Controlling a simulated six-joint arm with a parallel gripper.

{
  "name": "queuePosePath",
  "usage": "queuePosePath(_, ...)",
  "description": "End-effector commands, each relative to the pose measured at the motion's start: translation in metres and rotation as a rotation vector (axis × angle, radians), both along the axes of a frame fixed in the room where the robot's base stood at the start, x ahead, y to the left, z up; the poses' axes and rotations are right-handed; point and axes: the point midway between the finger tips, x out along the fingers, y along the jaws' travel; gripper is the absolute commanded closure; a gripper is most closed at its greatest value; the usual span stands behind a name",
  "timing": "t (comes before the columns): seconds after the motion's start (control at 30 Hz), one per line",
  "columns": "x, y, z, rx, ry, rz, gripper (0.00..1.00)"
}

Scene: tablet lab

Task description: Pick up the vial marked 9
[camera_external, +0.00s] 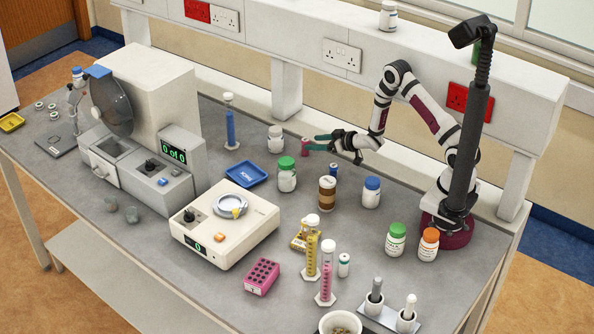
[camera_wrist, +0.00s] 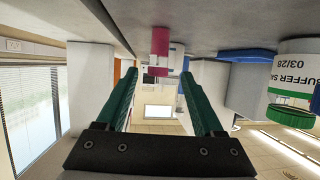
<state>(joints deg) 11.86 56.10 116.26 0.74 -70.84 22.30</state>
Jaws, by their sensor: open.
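A small pink vial (camera_external: 305,147) stands on the bench near the back wall, just beyond my fingertips. In the wrist view, which is upside down, the pink vial (camera_wrist: 159,42) appears ahead, roughly centred between the two green fingers. My gripper (camera_external: 320,142) is open and empty, reaching left, low over the bench. Its fingers also show in the wrist view (camera_wrist: 158,75), apart with a clear gap. A small blue vial (camera_external: 333,169) stands in front of my gripper. No number is readable on either vial.
A white jar (camera_external: 276,138) stands left of the pink vial. A green-capped bottle (camera_external: 287,175), a brown-banded bottle (camera_external: 327,193) and a blue-capped bottle (camera_external: 371,192) stand nearer the camera. A blue tray (camera_external: 247,174) lies left.

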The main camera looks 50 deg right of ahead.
Motion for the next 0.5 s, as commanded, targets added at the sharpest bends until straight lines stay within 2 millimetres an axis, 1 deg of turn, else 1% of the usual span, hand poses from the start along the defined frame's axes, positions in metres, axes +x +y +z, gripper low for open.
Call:
queuePosePath(0.07, 0.006, 0.001, -0.003, 0.0, -0.001, 0.001, 0.31)
queuePosePath(0.13, 0.015, 0.001, -0.01, -0.001, 0.0, 0.001, 0.31)
queuePosePath(0.23, 0.032, 0.001, -0.023, -0.001, 0.0, 0.001, 0.31)
queuePosePath(0.3, 0.043, 0.003, -0.026, 0.0, -0.001, 0.001, 0.31)
queuePosePath(0.4, 0.05, 0.003, -0.029, -0.001, 0.0, 0.0, 0.31)
queuePosePath(0.5, 0.051, 0.003, -0.029, -0.001, 0.0, 0.0, 0.31)
